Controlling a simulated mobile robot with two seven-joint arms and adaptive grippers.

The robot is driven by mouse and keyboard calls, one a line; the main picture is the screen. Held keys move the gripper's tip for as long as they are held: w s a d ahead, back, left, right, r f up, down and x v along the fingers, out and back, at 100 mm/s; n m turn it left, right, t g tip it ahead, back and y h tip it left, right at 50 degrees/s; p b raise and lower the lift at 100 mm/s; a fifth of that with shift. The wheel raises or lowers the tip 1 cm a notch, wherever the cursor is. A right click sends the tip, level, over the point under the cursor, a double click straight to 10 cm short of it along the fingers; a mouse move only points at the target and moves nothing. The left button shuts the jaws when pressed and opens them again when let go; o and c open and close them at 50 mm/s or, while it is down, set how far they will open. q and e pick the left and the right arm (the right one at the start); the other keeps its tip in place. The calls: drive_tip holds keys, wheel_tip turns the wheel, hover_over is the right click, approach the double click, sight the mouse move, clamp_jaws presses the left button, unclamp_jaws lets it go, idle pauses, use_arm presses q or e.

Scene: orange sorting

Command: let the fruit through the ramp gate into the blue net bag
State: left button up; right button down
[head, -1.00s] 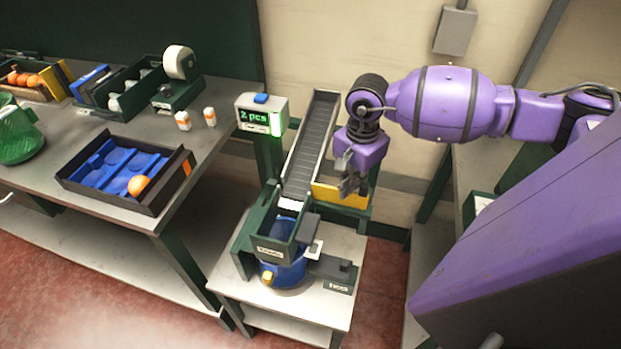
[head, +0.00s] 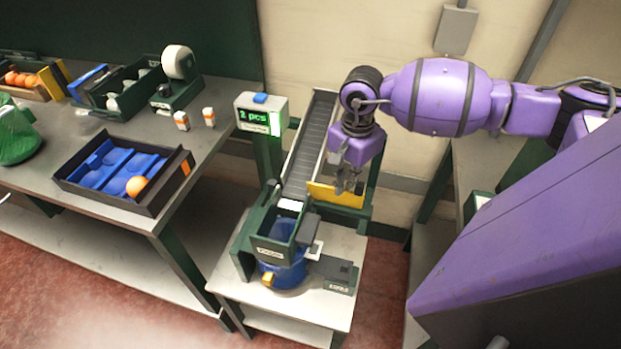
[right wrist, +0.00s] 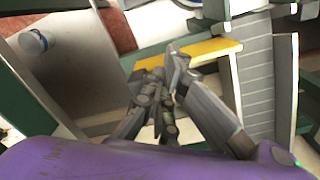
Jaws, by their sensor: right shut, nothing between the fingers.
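The ramp (head: 309,145) is a grey roller slope between dark side rails, running down toward me; no fruit shows on it. At its lower end is a green gate frame (head: 272,253) with a blue net bag (head: 283,272) below it on a small white table. A yellow plate (head: 336,195) stands beside the ramp. My right gripper (head: 347,188) is shut and empty, pointing down at this plate; it also shows in the right wrist view (right wrist: 170,58), with the yellow plate (right wrist: 200,50) close by. My left gripper is out of view.
A counter display (head: 262,114) reads "2 pcs". On the left bench, a black tray (head: 175,185) with blue inserts holds one orange (head: 137,186).

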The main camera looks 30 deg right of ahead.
drive_tip(key=shift+r+p, duration=0.6)
drive_tip(key=shift+r, duration=1.75)
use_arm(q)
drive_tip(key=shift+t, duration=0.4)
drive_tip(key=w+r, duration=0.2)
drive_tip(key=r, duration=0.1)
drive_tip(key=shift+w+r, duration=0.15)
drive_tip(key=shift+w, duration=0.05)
use_arm(e)
wheel_tip(320, 180, up, 2)
drive_tip(key=shift+r, duration=0.1)
